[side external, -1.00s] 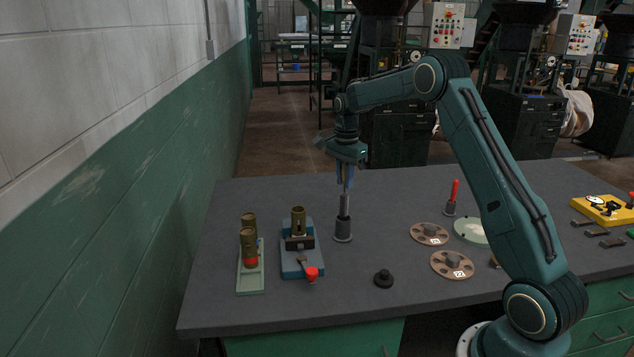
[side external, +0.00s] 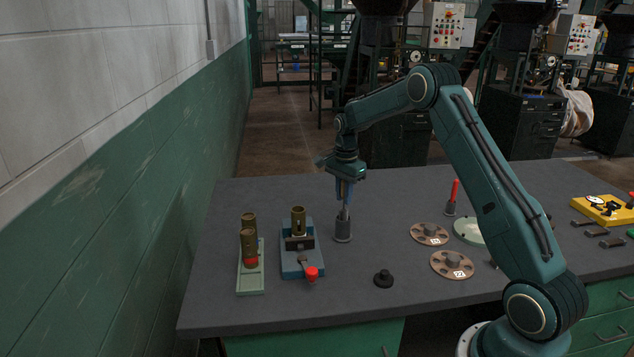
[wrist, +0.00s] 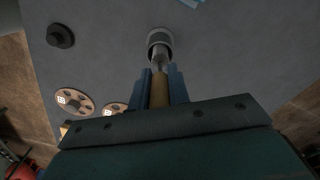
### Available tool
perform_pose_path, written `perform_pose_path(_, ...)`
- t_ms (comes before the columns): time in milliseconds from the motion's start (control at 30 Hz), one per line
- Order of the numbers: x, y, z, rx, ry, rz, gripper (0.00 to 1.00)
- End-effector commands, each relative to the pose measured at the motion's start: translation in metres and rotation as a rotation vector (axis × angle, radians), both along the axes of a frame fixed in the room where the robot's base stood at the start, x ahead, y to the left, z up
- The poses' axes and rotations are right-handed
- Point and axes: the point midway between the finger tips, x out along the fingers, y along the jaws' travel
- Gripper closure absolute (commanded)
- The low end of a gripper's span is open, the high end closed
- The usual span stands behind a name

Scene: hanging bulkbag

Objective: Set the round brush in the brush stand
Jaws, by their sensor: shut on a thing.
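The grey brush stand (side external: 342,231) is a short upright cylinder on a wider foot, standing on the dark bench. It also shows in the wrist view (wrist: 159,40) with its open top. My gripper (side external: 344,190) is just above it, with blue fingers pointing down. It is shut on the round brush, whose brown handle (wrist: 160,92) lies between the fingers in the wrist view. The brush's pale shaft (wrist: 161,66) runs from the handle into the stand's mouth. The brush's lower end is hidden inside the stand. The brush looks slightly tilted in the side view.
A blue fixture (side external: 290,265) with a brass cylinder and red knob stands left of the stand, beside a green tray (side external: 250,282) with brass cylinders. A black knob (side external: 383,279), brown discs (side external: 429,234) and a red-handled tool (side external: 454,194) lie to the right. The bench behind is clear.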

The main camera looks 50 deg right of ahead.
Motion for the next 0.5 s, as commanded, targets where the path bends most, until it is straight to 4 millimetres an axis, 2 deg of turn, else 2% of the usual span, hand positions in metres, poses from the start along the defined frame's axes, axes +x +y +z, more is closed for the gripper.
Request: perform_pose_path(500,0.000,0.000,-0.017,0.000,0.000,0.000,1.00)
